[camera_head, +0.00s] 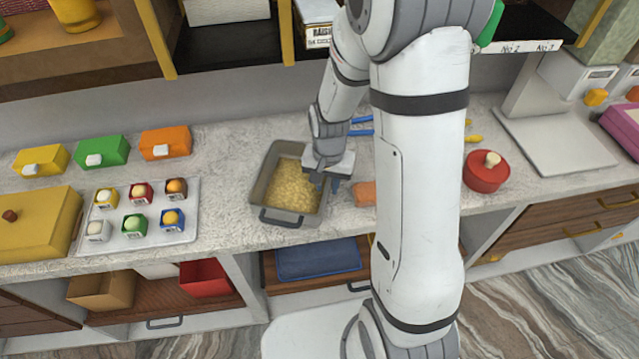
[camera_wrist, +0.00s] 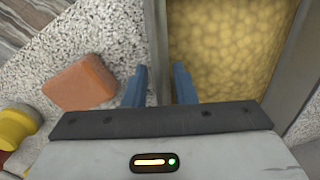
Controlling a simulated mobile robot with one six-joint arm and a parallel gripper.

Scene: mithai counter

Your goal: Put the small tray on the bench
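A grey metal tray (camera_head: 262,185) full of small yellow balls stands on the speckled counter (camera_head: 228,212), left of my arm. It has a dark handle on its near side. In the wrist view its wall (camera_wrist: 160,40) runs up between my two blue fingertips. My gripper (camera_head: 332,180) is at the tray's right rim, with its fingers apart, one on each side of the wall; it also shows in the wrist view (camera_wrist: 159,88). I cannot tell whether the fingers touch the wall. A flat blue tray (camera_head: 318,258) lies on the open shelf below the counter.
A white tray (camera_head: 88,240) with several small cups lies to the left, near a yellow box (camera_head: 38,225). An orange-brown block (camera_wrist: 80,82) lies just right of the grey tray in the head view. A red pot (camera_head: 486,175) and a scale (camera_head: 555,140) stand further right.

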